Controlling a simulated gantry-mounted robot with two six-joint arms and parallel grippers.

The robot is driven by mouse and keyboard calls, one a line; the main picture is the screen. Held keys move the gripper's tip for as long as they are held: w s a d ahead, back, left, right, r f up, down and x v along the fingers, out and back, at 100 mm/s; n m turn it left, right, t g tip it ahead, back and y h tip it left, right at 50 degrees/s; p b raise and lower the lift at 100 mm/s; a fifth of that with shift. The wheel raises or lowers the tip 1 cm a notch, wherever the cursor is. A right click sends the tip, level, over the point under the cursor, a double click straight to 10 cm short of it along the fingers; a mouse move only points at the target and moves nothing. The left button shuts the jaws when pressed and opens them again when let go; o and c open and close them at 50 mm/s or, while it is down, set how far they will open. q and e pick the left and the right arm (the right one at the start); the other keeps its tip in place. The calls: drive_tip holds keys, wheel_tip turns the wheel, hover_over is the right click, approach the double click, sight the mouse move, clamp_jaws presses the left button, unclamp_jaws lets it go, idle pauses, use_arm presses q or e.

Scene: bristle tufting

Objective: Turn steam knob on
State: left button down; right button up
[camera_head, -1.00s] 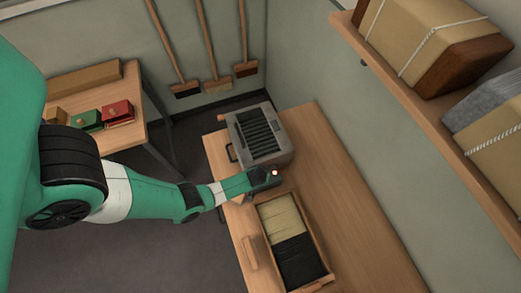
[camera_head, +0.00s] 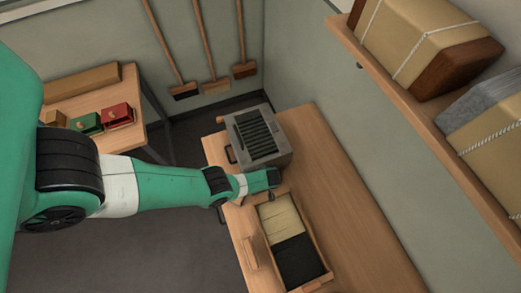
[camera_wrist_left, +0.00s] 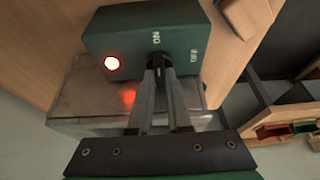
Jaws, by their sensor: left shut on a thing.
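The steam knob (camera_wrist_left: 157,60) is a dark round knob on the face of a dark green control box (camera_wrist_left: 115,33) in the left wrist view. The labels ON and OFF are on the box, and a red lamp (camera_wrist_left: 112,63) glows beside the knob. My left gripper (camera_wrist_left: 160,68) is shut on the knob, its two fingers at the knob's sides and partly hiding it. In the head view my left gripper (camera_head: 272,178) is at the front of the grey steamer (camera_head: 283,160), and the wrist covers the knob. My right gripper is not in view.
The steamer stands on a wooden bench (camera_head: 350,240). A tray (camera_head: 325,272) of pale and black bristles lies close in front of it. A wall shelf (camera_head: 440,130) with wrapped bundles is at right.

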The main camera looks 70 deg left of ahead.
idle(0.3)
use_arm(q)
drive_tip(key=c, duration=0.9)
unclamp_jaws()
drive_tip(key=shift+d, duration=0.1)
drive_tip(key=shift+o, duration=0.2)
